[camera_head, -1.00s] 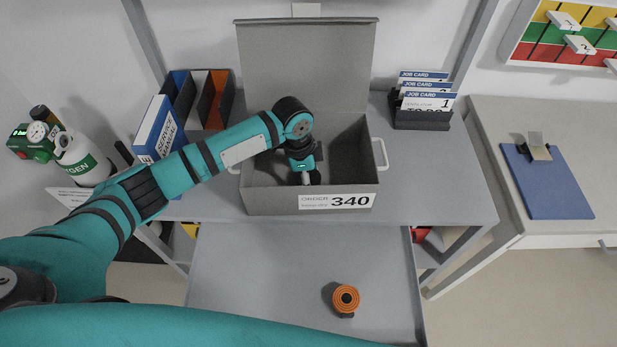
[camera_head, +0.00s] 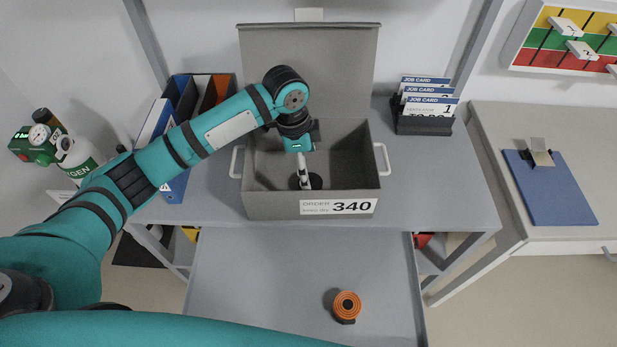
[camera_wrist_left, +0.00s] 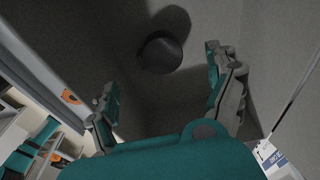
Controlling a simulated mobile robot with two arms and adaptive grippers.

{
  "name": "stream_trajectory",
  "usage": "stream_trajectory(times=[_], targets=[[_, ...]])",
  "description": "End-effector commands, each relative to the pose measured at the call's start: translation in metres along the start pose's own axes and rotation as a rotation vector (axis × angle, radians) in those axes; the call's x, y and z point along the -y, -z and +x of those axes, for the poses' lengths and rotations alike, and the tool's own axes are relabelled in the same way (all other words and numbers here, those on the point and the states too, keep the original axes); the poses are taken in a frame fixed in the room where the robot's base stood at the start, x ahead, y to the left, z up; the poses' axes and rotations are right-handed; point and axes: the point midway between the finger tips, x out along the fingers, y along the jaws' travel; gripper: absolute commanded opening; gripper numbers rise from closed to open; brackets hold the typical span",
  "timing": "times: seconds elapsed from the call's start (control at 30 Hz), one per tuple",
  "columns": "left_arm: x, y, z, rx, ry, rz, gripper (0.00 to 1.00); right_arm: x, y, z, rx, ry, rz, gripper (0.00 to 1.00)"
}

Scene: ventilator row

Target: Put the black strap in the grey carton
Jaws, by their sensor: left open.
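The black strap (camera_head: 315,181) is a small dark round roll lying on the floor of the grey carton (camera_head: 262,205), which stands open on the bench with its lid up at the back. In the left wrist view the strap (camera_wrist_left: 160,52) lies apart from the fingers, beyond their tips. My left gripper (camera_head: 304,172) is inside the carton above the strap, open and empty; it also shows in the left wrist view (camera_wrist_left: 168,88) with its fingers spread. In the head view it partly hides the strap. My right gripper is not in view.
An orange roll (camera_head: 347,306) lies on the lower grey tray (camera_head: 250,285). Binders (camera_head: 200,95) stand left of the carton and a job card rack (camera_head: 424,122) to its right. A blue clipboard (camera_head: 550,195) lies on the right table.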

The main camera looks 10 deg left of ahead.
Motion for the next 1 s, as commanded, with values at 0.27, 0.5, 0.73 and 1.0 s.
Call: stream_trajectory(times=[0.27,0.5,0.73,1.0], targets=[[0.001,0.0,-0.038,0.001,0.002,0.0,0.88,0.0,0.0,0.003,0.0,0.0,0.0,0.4],[0.0,0.0,-0.043,0.001,0.0,0.0,0.88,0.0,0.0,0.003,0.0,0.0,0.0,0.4],[0.0,0.0,-0.042,0.001,0.0,0.0,0.88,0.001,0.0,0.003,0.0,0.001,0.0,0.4],[0.005,0.003,-0.044,-0.018,0.013,-0.021,0.88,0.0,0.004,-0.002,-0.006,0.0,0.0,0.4]])
